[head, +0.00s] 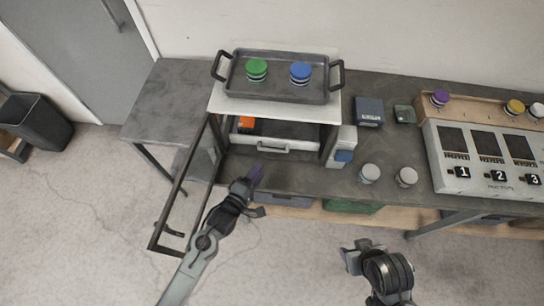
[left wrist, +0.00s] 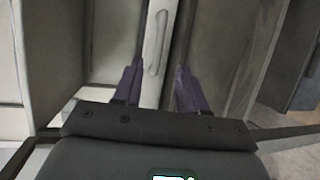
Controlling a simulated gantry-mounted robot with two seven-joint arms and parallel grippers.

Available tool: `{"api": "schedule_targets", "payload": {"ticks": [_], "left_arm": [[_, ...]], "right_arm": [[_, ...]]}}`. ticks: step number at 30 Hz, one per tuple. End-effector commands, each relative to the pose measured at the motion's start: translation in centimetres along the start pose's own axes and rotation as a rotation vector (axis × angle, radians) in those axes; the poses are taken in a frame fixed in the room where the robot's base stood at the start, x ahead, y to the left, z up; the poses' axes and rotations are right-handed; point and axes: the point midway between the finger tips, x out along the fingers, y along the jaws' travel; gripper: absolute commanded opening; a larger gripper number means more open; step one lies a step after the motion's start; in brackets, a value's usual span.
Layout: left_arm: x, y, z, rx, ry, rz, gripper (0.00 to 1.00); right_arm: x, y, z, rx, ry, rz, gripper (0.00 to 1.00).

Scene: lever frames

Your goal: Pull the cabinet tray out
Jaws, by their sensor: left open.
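The cabinet tray (head: 305,149) is inside the open-fronted cabinet (head: 328,143), with a pale front and a light handle (head: 262,148). In the left wrist view the handle (left wrist: 156,55) runs upright between my two finger lines. My left gripper (head: 254,176) has purple fingers and is open in front of the tray, just below the handle in the head view. The left wrist view shows the open fingers (left wrist: 158,90) on either side of the handle's line; I cannot tell whether they touch it. My right gripper (head: 356,256) is low at the right, away from the cabinet, its jaws unclear.
The cabinet door (head: 163,215) stands open at left, its frame beside my left arm. A dark tray (head: 275,92) with green and blue jars sits on the cabinet. White containers (head: 369,173) and a numbered panel (head: 480,165) stand right on the bench.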

Motion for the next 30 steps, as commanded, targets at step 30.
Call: {"api": "schedule_targets", "payload": {"ticks": [30], "left_arm": [[10.5, 0.1, 0.0, 0.000, 0.001, 0.001, 0.41]], "right_arm": [[1.8, -0.1, 0.5, 0.004, 0.003, -0.003, 0.45]]}}
